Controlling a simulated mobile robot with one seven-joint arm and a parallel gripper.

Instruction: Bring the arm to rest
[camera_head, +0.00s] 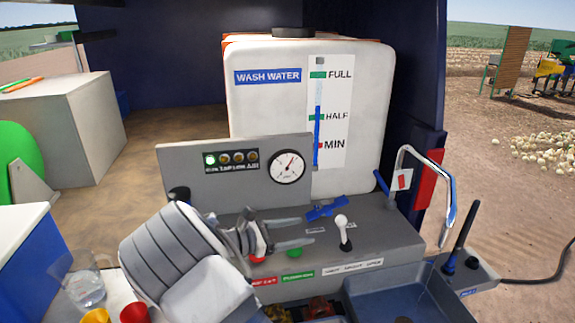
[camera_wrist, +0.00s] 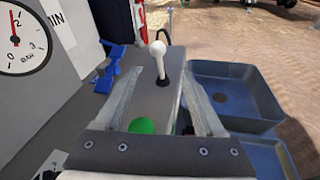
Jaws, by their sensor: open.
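My gripper (camera_head: 298,230) is open and empty above the grey control console (camera_head: 378,240). Its two fingers point right, toward the white-knobbed lever (camera_head: 343,232). In the wrist view, my gripper (camera_wrist: 162,85) has its fingers spread apart, with the lever (camera_wrist: 159,62) standing upright beyond and between them. A green button (camera_head: 294,253) lies below the fingers; it also shows in the wrist view (camera_wrist: 142,126). A red button (camera_head: 257,258) is partly hidden by my gripper.
A wash water tank (camera_head: 255,110) stands behind the gauge panel (camera_head: 230,180). A blue valve handle (camera_head: 326,208) sits close behind the fingers. A blue basin (camera_head: 405,292), a curved tap (camera_head: 447,205) and a black lever (camera_head: 461,233) are to the right. A glass (camera_head: 87,290) and cups stand front left.

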